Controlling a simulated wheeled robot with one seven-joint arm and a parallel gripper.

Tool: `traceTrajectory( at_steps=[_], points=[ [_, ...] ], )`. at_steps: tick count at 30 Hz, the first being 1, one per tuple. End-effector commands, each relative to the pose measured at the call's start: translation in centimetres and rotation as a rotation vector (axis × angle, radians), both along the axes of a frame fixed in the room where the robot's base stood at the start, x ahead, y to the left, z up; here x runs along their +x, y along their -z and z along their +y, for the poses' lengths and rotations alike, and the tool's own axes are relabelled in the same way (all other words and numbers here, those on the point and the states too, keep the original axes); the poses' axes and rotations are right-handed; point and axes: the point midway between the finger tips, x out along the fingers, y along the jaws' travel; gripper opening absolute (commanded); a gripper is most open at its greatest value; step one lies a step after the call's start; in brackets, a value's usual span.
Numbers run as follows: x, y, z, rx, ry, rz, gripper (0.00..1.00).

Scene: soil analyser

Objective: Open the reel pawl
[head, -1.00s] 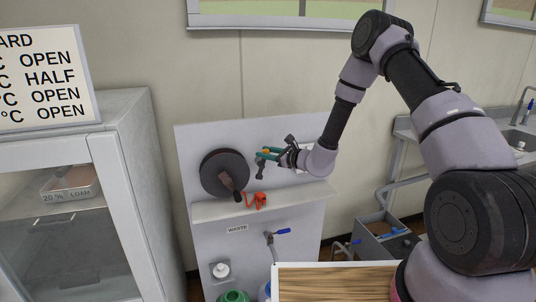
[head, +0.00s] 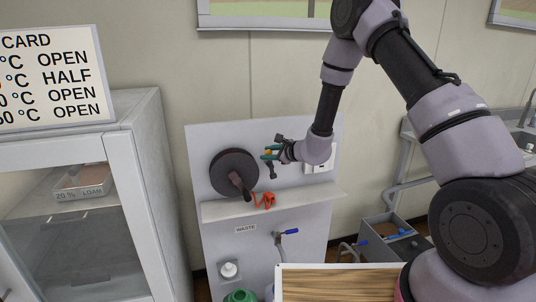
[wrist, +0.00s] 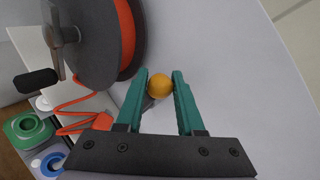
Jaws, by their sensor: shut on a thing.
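The reel (head: 234,173) is a dark disc with a crank handle on the upright panel. It also shows in the wrist view (wrist: 100,40), with orange line wound in it. The pawl is a small dark lever (head: 271,171) just right of the reel, with a yellow-orange round knob (wrist: 160,86) at its end. My gripper (wrist: 160,76) has green fingers on either side of this knob and is shut on it. It also shows in the head view (head: 270,153), close to the panel. Most of the lever is hidden behind the knob and fingers in the wrist view.
A shelf (head: 225,209) juts out below the reel, with loose orange line (head: 264,201) on it. A blue-handled tap (head: 284,235) is lower on the panel. A glass-fronted cabinet (head: 130,200) stands at the left, and a wooden-topped surface (head: 335,283) is in front.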

Motion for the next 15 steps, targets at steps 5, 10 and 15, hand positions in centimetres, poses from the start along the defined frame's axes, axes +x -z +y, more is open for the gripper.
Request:
traceTrajectory(
  at_steps=[5, 10, 15],
  points=[
    [0.04, 0.2, -0.33, -0.005, 0.005, 0.002, 0.0],
    [0.03, 0.21, -0.32, -0.004, 0.004, 0.004, 0.66],
    [0.01, 0.15, -0.17, -0.002, 0.003, 0.002, 0.66]
  ],
)
